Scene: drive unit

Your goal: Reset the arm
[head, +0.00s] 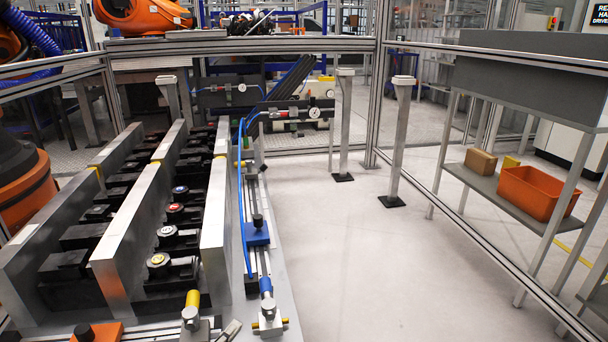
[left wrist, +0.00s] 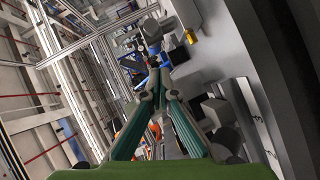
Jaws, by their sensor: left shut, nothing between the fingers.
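My left gripper (left wrist: 155,88) shows in the left wrist view. Its two green fingers come together at their tips, shut with nothing between them. Beyond the tips are blue and grey parts of the fixture, partly hidden by the fingers. I cannot make out my left gripper clearly in the head view. My right gripper is in neither view. In the head view, the drive unit fixture stands at the left, with tall metal plates (head: 130,248) and a rail (head: 262,262) carrying a blue block (head: 257,235).
Black blocks with round coloured caps (head: 167,233) sit between the plates. Two grey posts (head: 398,140) stand on the floor behind. A shelf at the right holds an orange bin (head: 535,192) and a cardboard box (head: 480,161). The floor (head: 370,260) between fixture and shelf is clear.

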